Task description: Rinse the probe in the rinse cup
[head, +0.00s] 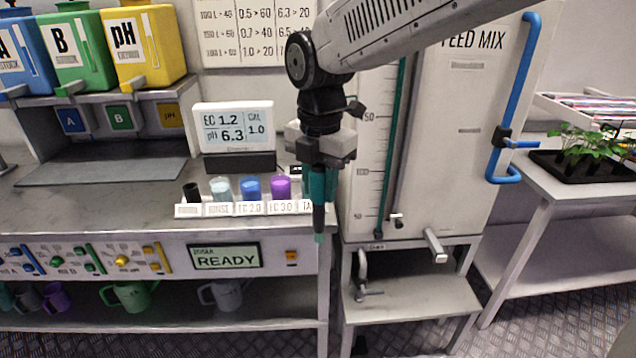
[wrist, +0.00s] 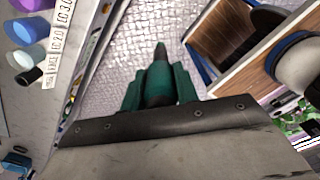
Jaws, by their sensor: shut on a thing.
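My gripper (head: 321,185) points down with its teal fingers shut on the probe (head: 319,222), a slim dark-green stick whose tip hangs below them. In the wrist view the probe (wrist: 158,75) sits between the fingers. The rinse cup (head: 221,189), pale and translucent behind a RINSE label, stands on the counter to the left of my gripper. It also shows at the left of the wrist view (wrist: 22,57). The probe is apart from the cup, at the counter's right end, in front of the column of the feed-mix tank.
A black cup (head: 191,193) stands left of the rinse cup; blue (head: 251,188) and purple (head: 281,187) cups stand right of it. A meter display (head: 233,128) stands behind them. The feed-mix tank (head: 440,140) is right of my gripper. The counter's left part is clear.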

